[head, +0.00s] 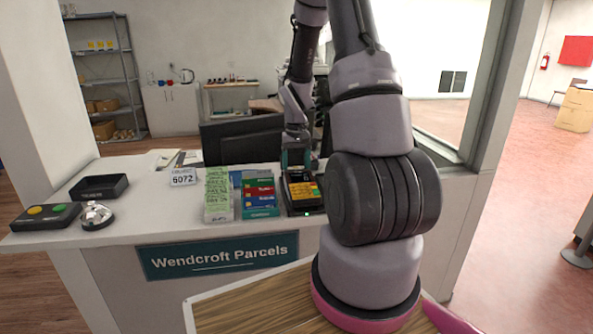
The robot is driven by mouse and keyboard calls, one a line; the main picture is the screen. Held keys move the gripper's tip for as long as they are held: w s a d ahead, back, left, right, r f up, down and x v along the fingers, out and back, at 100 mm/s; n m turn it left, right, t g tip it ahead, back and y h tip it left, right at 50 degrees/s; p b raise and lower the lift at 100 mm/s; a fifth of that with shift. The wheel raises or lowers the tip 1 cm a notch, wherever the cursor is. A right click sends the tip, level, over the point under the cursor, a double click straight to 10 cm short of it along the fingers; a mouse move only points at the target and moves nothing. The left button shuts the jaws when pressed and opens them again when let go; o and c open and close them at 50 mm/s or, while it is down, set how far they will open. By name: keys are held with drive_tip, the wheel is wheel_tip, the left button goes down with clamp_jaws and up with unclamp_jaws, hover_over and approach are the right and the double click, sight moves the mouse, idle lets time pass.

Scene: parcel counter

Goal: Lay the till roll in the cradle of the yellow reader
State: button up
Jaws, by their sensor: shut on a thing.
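The card reader (302,194), dark with yellow keys, stands on the counter just left of my arm. My gripper (296,158) points down above the back end of the reader, where its cradle seems to be. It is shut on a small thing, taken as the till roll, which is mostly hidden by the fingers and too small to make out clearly. No other till roll shows on the counter. I cannot tell whether the held thing touches the reader.
Left of the reader are a card rack (260,194), a green-slip holder (218,195), a number sign (183,176), a black tray (99,187), a bell (96,215) and a button box (45,216). A monitor (240,141) stands behind. Bare counter (150,215) lies in front.

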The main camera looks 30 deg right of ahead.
drive_tip(key=o, duration=1.5)
drive_tip(key=shift+s+a+f, duration=0.1)
drive_tip(key=shift+s+f, duration=0.3)
drive_tip(key=shift+f, duration=0.2)
wheel_tip(320, 180, up, 13)
wheel_tip(320, 180, up, 12)
drive_tip(key=t, duration=0.3)
hover_over(296, 169)
drive_tip(key=s+a, duration=0.6)
drive_tip(key=shift+s+a+r+m+t+y, duration=0.15)
drive_tip(key=shift+s+a+r+t+y, duration=0.35)
drive_tip(key=shift+s+a+r, duration=1.15)
drive_tip(key=shift+s+a+r+m+t+y, duration=0.2)
drive_tip(key=shift+s+a+r+t, duration=0.55)
drive_tip(key=shift+s, duration=1.8)
drive_tip(key=shift+s+a+r+m+t+y, duration=0.15)
drive_tip(key=shift+s+a+r+t+y, duration=0.15)
drive_tip(key=shift+s+a+r+t, duration=1.3)
drive_tip(key=shift+s+d+f+g, duration=0.3)
drive_tip(key=shift+s+d+g, duration=0.3)
drive_tip(key=shift+g, duration=0.25)
